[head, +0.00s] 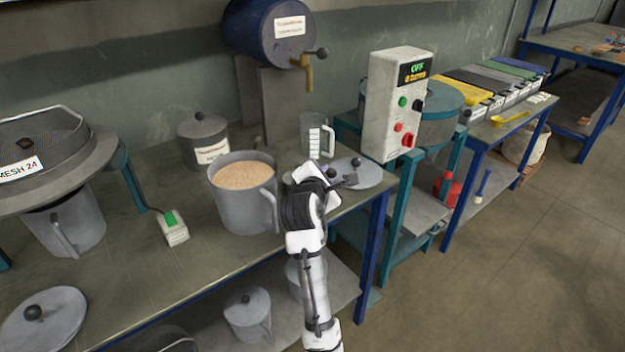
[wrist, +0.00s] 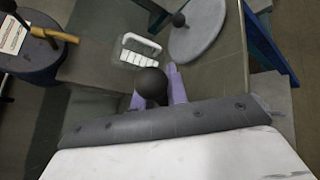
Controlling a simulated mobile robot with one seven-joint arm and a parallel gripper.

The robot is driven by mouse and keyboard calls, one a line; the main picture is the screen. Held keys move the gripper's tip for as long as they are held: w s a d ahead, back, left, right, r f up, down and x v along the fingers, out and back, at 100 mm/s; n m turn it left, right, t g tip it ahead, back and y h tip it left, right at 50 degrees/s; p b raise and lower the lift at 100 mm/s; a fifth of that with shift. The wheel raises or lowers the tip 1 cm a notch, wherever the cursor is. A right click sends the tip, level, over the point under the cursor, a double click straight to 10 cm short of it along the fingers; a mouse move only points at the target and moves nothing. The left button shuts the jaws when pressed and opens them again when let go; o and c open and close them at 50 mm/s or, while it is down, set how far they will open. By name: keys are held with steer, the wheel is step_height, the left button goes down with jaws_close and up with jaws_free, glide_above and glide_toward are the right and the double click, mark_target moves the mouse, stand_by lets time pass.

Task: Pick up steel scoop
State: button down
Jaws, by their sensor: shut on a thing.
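My gripper (head: 343,180) is over the right end of the near bench, beside the large steel jug of grain. In the wrist view its two purple fingers (wrist: 160,88) are closed around a piece with a dark round knob (wrist: 151,86). I take this to be the handle end of the steel scoop. The rest of the scoop is hidden by my gripper, and I cannot tell whether it touches the bench.
The grain jug (head: 243,206) stands left of my gripper. A clear measuring jug (head: 316,137) and a flat knobbed lid (head: 368,180) are close behind. A control box (head: 396,105) rises to the right. Free bench surface lies left of the grain jug.

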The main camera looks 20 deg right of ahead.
step_height(320, 180, up, 20)
steer(key=b, duration=0.1)
stand_by(0.4)
steer(key=c, duration=1.9)
jaws_free()
jaws_close()
